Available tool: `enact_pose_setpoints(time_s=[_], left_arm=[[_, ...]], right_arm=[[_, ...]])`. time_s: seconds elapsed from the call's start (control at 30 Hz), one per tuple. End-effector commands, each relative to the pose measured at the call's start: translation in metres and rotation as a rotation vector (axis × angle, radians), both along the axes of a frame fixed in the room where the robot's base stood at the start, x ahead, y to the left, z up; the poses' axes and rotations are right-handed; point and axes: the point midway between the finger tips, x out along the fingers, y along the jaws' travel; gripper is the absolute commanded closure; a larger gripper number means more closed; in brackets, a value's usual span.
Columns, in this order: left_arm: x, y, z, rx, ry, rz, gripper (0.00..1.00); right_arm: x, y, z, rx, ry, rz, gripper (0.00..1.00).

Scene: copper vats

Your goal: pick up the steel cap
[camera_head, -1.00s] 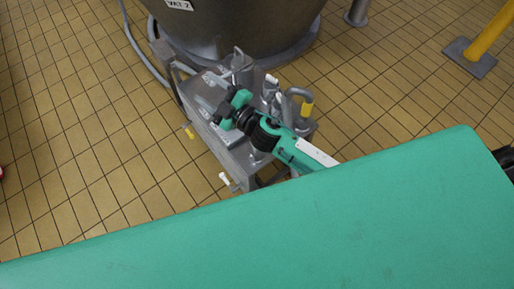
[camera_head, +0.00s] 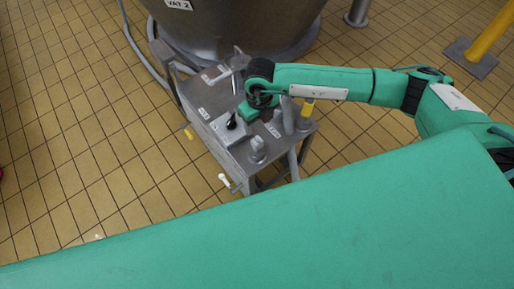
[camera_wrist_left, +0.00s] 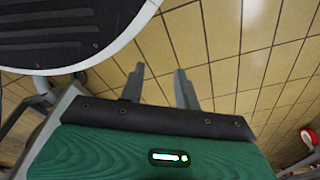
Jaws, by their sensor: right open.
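A small grey steel piece that looks like the steel cap (camera_head: 258,147) stands on the near right part of the steel table (camera_head: 207,117) in the head view. It is too small to be certain. My right gripper (camera_head: 250,110) is over the table's far right part, behind and apart from that piece. It is open, and its forearm hides part of the tabletop. My left gripper (camera_wrist_left: 160,84) shows in the left wrist view, fingers apart with nothing between them, above the tiled floor.
A black-handled lever (camera_head: 232,122) sits on a box on the table. A large vat (camera_head: 240,25) stands behind. A yellow post (camera_head: 490,35) is at the far right. Tiled floor lies open at left.

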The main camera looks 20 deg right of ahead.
Motion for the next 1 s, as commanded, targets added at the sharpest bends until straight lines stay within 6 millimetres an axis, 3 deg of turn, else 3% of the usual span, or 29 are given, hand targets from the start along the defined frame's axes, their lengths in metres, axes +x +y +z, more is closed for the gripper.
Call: enact_pose_setpoints(time_s=[0.4, 0.67, 1.0], left_arm=[[-0.005, 0.002, -0.006, 0.001, 0.001, -0.002, 0.67], [-0.007, 0.003, -0.007, 0.003, 0.002, -0.002, 0.67], [-0.022, 0.007, -0.019, 0.006, 0.010, -0.005, 0.67]], right_arm=[[0.001, -0.004, -0.070, -0.023, -0.003, -0.002, 0.42], [0.001, -0.002, -0.089, -0.020, -0.004, -0.002, 0.42], [0.002, 0.003, -0.133, -0.020, -0.003, -0.002, 0.42]])
